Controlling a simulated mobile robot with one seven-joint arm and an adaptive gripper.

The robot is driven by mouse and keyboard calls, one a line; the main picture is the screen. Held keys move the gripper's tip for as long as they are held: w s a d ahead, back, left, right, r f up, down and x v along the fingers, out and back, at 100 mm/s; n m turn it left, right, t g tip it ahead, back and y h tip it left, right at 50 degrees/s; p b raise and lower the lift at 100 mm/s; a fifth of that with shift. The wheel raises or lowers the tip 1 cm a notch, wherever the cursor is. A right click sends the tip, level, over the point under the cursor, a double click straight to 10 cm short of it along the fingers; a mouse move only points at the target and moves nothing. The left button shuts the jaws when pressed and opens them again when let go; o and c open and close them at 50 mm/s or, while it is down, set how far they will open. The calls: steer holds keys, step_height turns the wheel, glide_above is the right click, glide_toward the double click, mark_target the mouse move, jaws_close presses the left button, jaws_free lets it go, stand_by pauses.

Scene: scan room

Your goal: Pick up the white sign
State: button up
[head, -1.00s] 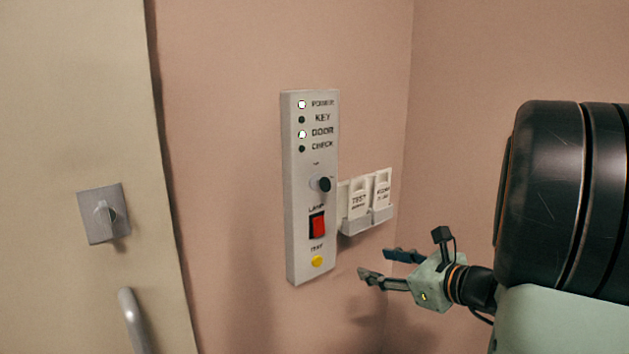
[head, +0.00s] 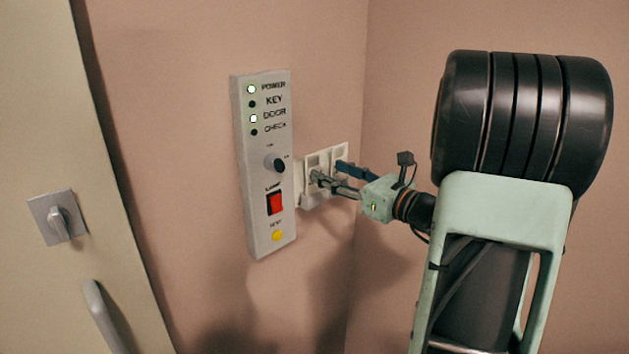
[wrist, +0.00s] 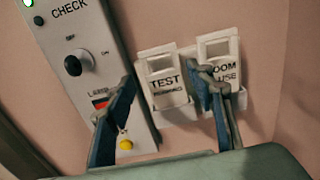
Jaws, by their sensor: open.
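Two white signs stand side by side in a wall holder (head: 309,203). In the wrist view the left sign (wrist: 166,85) reads "TEST" with a smaller line below, and the right sign (wrist: 228,76) reads partly "OOM" and "USE". My gripper (wrist: 164,78) is open, with one finger left of the TEST sign and the other in front of the right sign's left part. In the head view my gripper (head: 329,171) is at the signs and hides part of them. Nothing is visibly held. I cannot tell whether the fingers touch the signs.
A grey control panel (head: 262,230) with lamps, a knob, a red switch and a yellow button is on the wall just left of the holder. A beige door (head: 40,130) with a handle is at far left. A wall corner is close on the right.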

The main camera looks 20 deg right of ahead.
mark_target(320, 164)
steer(key=x, duration=0.4)
steer(key=shift+w+f+p, duration=0.25)
steer(key=shift+w+p, duration=0.1)
steer(key=shift+w, duration=0.05)
steer(key=shift+c, duration=0.5)
steer(key=c, duration=0.6)
steer(key=shift+r, duration=0.1)
steer(key=shift+r+p, duration=0.4)
steer(key=shift+r, duration=0.1)
steer(key=s+a+r+p, duration=0.2)
steer(key=s+r, duration=0.2)
steer(key=s+a+r+p, duration=0.2)
steer(key=s+r+p, duration=0.1)
steer(key=s, duration=0.1)
steer(key=s+a+r+p, duration=0.1)
steer(key=s+r+p, duration=0.1)
steer(key=s+r, duration=0.2)
steer(key=shift+s+a+r+p, duration=0.4)
steer(key=shift+s, duration=0.05)
